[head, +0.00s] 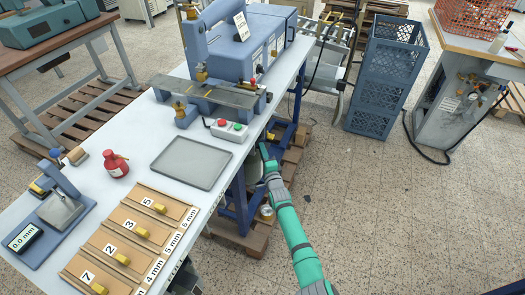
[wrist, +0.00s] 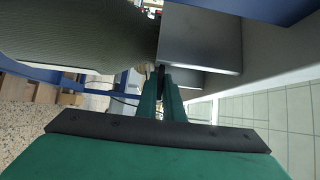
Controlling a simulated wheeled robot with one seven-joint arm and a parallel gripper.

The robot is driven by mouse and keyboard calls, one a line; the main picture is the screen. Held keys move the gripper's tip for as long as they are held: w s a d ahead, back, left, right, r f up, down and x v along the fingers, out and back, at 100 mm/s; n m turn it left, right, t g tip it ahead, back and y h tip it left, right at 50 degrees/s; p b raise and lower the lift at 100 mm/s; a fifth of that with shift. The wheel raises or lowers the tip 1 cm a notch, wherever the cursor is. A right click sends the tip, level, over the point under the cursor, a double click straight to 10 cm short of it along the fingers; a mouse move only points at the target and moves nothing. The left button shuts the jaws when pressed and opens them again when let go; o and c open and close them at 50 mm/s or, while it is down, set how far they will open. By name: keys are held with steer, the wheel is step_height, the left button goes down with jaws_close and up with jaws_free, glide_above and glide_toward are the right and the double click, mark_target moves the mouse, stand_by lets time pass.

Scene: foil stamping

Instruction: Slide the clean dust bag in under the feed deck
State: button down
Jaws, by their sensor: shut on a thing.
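In the wrist view my gripper (wrist: 162,84) is shut, its green fingers close together. A large dark grey-green, soft-looking body (wrist: 75,38), which I take to be the dust bag, fills the upper left. Its near end reaches the fingertips, but the exact hold is hidden. A grey metal box-like part (wrist: 200,42) is right beside the fingertips on the right. A long grey deck (head: 205,93) lies before the blue stamping machine (head: 238,50).
Blue crates (head: 385,80) stand to the right. The floor right of my arm is clear.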

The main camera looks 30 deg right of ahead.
steer(key=c, duration=1.8)
jaws_free()
steer(key=shift+s, duration=0.1)
steer(key=shift+v, duration=5.3)
